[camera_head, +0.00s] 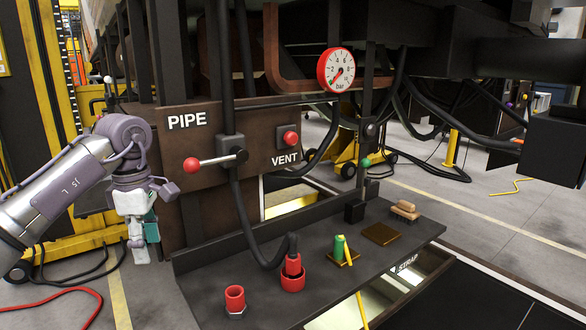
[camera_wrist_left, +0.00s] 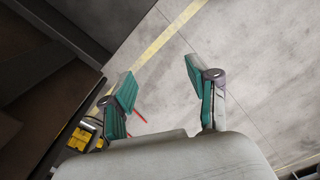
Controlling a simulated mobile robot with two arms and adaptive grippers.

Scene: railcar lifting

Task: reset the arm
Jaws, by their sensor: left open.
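My left arm comes in from the left in the head view. Its gripper (camera_head: 137,232) points down at the left of the brown PIPE panel (camera_head: 187,150), apart from it. In the left wrist view the two teal fingers of this gripper (camera_wrist_left: 158,82) stand wide apart with nothing between them, over the bare floor. My right gripper is not in view.
The panel bears a red-knobbed lever (camera_head: 192,164) and a red VENT button (camera_head: 291,138). A red-rimmed gauge (camera_head: 336,69) hangs above. The dark shelf (camera_head: 205,270) holds red fittings (camera_head: 235,299), a green-topped piece (camera_head: 339,246) and a brush (camera_head: 405,210). Floor cables lie at left.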

